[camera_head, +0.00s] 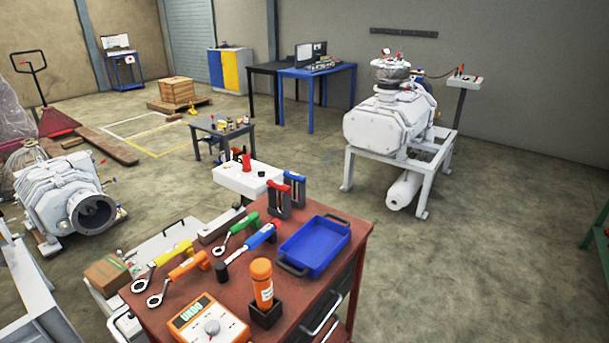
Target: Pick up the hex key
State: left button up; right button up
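Neither of my grippers is in view. A red-brown workbench (330,226) stands in the lower middle. At its far edge are two upright dark tools or holders, one with a red top (278,186) and one with a blue top (294,176). These may include the hex key, but they are too small to tell. Wrenches with yellow (172,254), orange (188,266) and green (243,223) handles lie on the left part of the bench. A blue-handled hammer (260,237) lies beside them. Nothing is seen touching these tools.
The bench also holds a blue tray (313,246), an orange bottle (261,281) in a dark holder and an orange device with a dial (207,323). A white pump on a stand (388,125) is behind. Another machine (68,198) stands left. Floor right of the bench is clear.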

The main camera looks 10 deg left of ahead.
aim_at(293, 176)
jog(key=i+l, duration=0.15)
jog(key=l, duration=0.2)
jog(key=i+l+u, duration=0.1)
jog(key=l, duration=0.25)
jog(key=i+l, duration=0.25)
jog(key=l+u, duration=0.05)
